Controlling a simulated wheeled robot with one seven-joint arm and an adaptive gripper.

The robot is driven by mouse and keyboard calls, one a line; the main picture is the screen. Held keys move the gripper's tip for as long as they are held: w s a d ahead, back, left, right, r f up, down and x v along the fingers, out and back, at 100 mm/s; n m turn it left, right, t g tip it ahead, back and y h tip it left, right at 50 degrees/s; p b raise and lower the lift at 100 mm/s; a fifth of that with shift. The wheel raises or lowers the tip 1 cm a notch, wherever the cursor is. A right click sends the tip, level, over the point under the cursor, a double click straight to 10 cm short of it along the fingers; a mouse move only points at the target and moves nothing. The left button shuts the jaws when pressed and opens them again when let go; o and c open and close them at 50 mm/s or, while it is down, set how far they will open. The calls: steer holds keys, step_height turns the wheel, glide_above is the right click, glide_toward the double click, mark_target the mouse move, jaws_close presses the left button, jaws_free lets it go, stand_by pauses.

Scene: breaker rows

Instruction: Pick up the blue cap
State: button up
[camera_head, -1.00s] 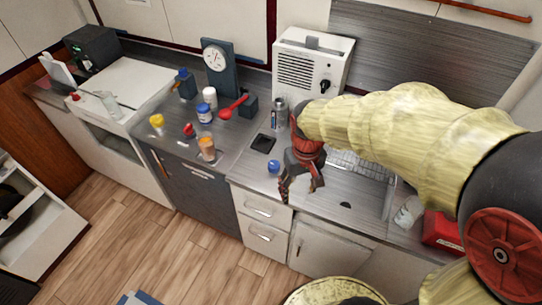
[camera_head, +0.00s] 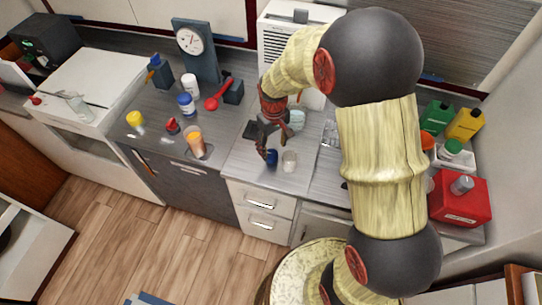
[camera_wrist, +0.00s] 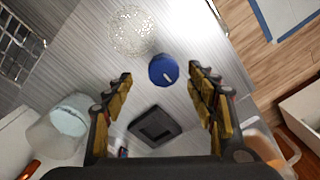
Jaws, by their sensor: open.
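The blue cap (camera_wrist: 163,70) lies on the grey metal counter. In the wrist view it appears between the tips of my gripper (camera_wrist: 160,74), with a gap on each side. The jaws are open and empty. In the head view the cap (camera_head: 271,157) is partly covered by my gripper (camera_head: 267,148), which points down over it. I cannot tell the exact height of the fingertips above the counter.
A black square piece (camera_wrist: 155,124) lies on the counter near my gripper. A translucent container (camera_wrist: 58,128) stands to the left in the wrist view. The drawer-side counter edge is near.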

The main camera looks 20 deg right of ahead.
mark_target(271, 153)
steer(key=f, duration=0.3)
steer(key=f+b, duration=0.1)
steer(key=shift+w+a+f, duration=0.1)
steer(key=shift+a+f, duration=0.2)
steer(key=shift+c, duration=0.9)
steer(key=c, duration=1)
steer(key=shift+r, duration=0.1)
steer(key=shift+r, duration=0.5)
step_height(271, 153, up, 2)
steer(key=shift+r+p, duration=0.1)
steer(key=shift+p, duration=0.5)
steer(key=s+r+p, duration=0.1)
steer(key=s+r, duration=0.2)
steer(key=s, duration=0.1)
steer(key=s+d+r+p, duration=0.1)
steer(key=s+r, duration=0.2)
steer(key=s, duration=0.2)
steer(key=s+r, duration=0.3)
steer(key=s, duration=0.2)
steer(key=shift+d+r+p, duration=0.3)
steer(key=shift+r+p, duration=0.05)
steer(key=shift+p, duration=0.05)
